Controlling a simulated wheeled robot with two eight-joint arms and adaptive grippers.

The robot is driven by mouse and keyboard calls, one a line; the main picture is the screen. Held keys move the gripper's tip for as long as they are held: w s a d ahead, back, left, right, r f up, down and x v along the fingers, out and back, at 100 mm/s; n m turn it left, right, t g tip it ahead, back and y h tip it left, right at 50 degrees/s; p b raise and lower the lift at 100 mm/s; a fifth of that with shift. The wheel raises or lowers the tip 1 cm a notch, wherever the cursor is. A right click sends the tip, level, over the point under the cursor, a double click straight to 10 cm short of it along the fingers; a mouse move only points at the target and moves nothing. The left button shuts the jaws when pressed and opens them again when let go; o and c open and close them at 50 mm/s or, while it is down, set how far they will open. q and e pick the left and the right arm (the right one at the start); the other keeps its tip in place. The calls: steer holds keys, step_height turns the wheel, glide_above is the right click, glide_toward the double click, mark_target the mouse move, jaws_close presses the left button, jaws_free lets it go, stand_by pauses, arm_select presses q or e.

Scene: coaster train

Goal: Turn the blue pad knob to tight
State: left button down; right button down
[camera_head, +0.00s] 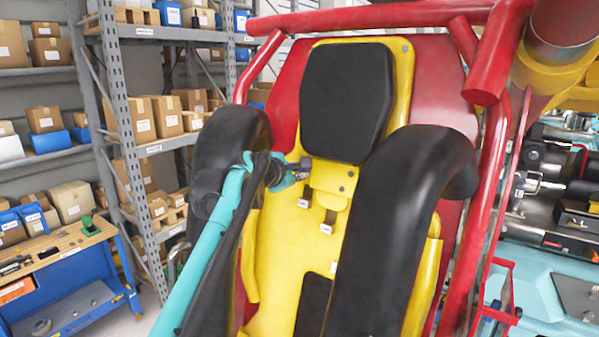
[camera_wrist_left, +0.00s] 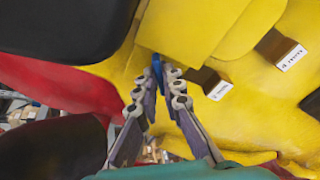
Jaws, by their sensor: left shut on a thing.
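The blue pad knob (camera_wrist_left: 157,66) shows in the left wrist view as a small blue piece at the edge of a yellow block. My left gripper (camera_wrist_left: 161,78) is shut on it, with both fingertips close together around the blue piece. In the head view my left arm comes up from the lower left, and the left gripper (camera_head: 300,166) reaches the yellow seat shell (camera_head: 270,250) just below the black headrest pad (camera_head: 347,95). There the gripper hides the knob, and I cannot read its turn position. My right gripper is not in view.
Black padded restraints (camera_head: 385,235) stand close on both sides of the seat. Small brackets with white labels (camera_head: 326,228) sit beside and below the gripper. A red tube frame (camera_head: 492,180) surrounds the seat. Shelves with boxes (camera_head: 165,115) and a blue workbench (camera_head: 70,275) stand at left.

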arm_select(q)
steer(key=shift+f+m+t, duration=0.15)
steer(key=shift+m+t, duration=0.35)
steer(key=shift+m, duration=3.1)
steer(key=c, duration=1.7)
jaws_free()
steer(key=shift+s, duration=0.1)
steer(key=shift+v, duration=5.95)
